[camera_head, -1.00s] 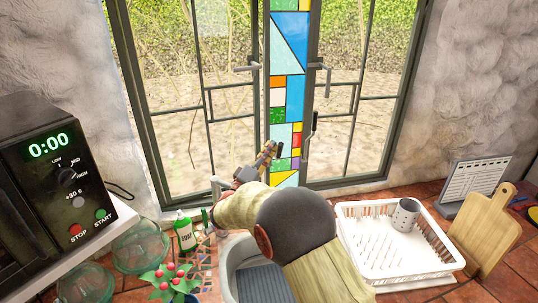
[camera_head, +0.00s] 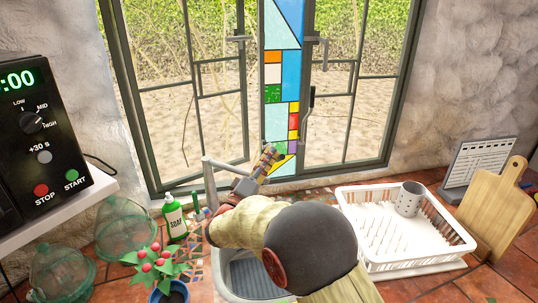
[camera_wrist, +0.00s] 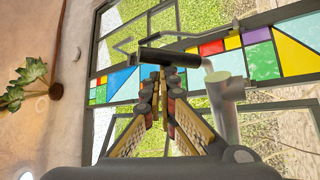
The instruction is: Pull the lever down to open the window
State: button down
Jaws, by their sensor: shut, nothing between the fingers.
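The window (camera_head: 388,90) has two dark-framed panes beside a stained-glass strip (camera_head: 293,75). A dark-gripped lever (camera_head: 311,98) hangs at the right edge of this strip in the head view. In the wrist view the lever's black grip (camera_wrist: 168,57) lies across the picture, just past my fingertips. My gripper (camera_head: 269,157) is in front of the strip's lower part, below and left of the lever in the head view. In the wrist view my gripper (camera_wrist: 160,76) is shut and empty, its tips close to the grip. I cannot tell whether they touch it.
Grey handles (camera_head: 238,38) show higher on the window frames. A soap bottle (camera_head: 175,217), potted plant (camera_head: 162,265), microwave (camera_head: 35,140) and dish rack (camera_head: 385,265) flank the sink.

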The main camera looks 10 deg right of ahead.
aim_at(248, 174)
jog(key=shift+s+f+b, duration=0.2)
jog(key=shift+f+b, duration=0.1)
jog(key=shift+f, duration=0.15)
jog(key=shift+s+a+f+p, duration=0.25)
jog(key=shift+a+f, duration=0.3)
jog(key=shift+a, duration=0.65)
jog(key=shift+s+a+f+p, duration=0.2)
jog(key=shift+s+a+f, duration=0.25)
jog(key=shift+a, duration=0.8)
jog(key=shift+s+a+f+p, duration=0.2)
jog(key=shift+a+f, duration=0.45)
jog(key=shift+a, duration=0.55)
